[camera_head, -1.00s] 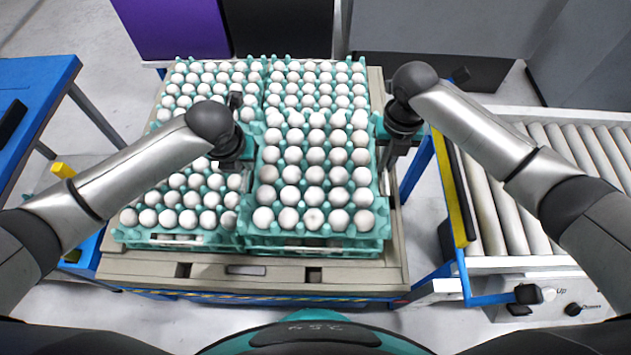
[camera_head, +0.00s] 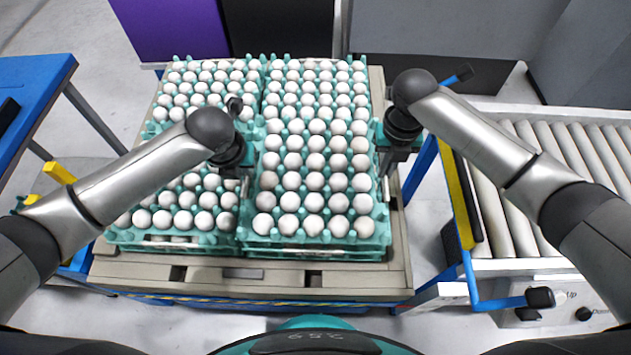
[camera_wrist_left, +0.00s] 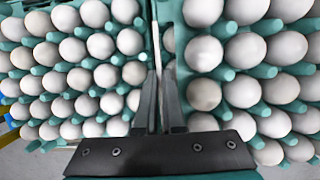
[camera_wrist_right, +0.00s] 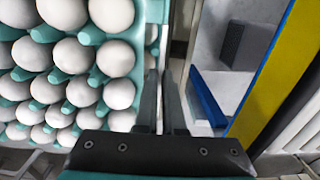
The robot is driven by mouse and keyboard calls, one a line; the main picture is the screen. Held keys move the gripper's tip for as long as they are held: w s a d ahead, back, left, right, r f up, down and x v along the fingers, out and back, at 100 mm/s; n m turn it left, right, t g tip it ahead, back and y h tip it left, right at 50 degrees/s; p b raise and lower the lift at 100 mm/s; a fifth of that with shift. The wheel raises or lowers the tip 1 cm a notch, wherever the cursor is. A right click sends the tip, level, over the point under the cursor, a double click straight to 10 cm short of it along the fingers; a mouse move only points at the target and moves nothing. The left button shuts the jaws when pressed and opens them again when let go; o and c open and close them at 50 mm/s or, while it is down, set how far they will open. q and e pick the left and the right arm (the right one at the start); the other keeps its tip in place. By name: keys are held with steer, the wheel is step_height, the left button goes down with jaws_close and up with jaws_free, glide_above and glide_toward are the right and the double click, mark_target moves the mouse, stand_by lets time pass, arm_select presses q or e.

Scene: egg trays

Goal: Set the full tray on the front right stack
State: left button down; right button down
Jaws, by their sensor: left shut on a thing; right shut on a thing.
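The full tray (camera_head: 247,222) is teal and filled with white eggs. It lies level over the front right stack (camera_head: 300,252); I cannot tell whether it rests fully on it. My left gripper (camera_head: 241,180) is shut on the tray's left edge, in the narrow gap beside the front left stack (camera_head: 150,238); it also shows in the left wrist view (camera_wrist_left: 162,85). My right gripper (camera_head: 386,172) is shut on the tray's right edge; it also shows in the right wrist view (camera_wrist_right: 163,85). The fingertips are partly hidden.
Two more egg stacks stand at the back left (camera_head: 178,65) and back right (camera_head: 367,75) of the beige pallet (camera_head: 200,272). A roller conveyor (camera_head: 560,175) with a yellow rail (camera_head: 455,190) is to the right. A blue table (camera_head: 40,75) is at the left.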

arm_select(q)
steer(key=shift+w+f, duration=0.1)
steer(key=shift+f, duration=0.1)
arm_select(e)
steer(key=shift+f, duration=0.25)
arm_select(q)
steer(key=c, duration=1.4)
jaws_free()
arm_select(e)
steer(key=c, duration=1.4)
jaws_free()
arm_select(q)
steer(key=o, duration=0.4)
arm_select(e)
steer(key=o, duration=0.4)
arm_select(q)
steer(key=shift+s, duration=0.2)
steer(key=shift+d, duration=0.1)
arm_select(e)
steer(key=shift+r, duration=0.1)
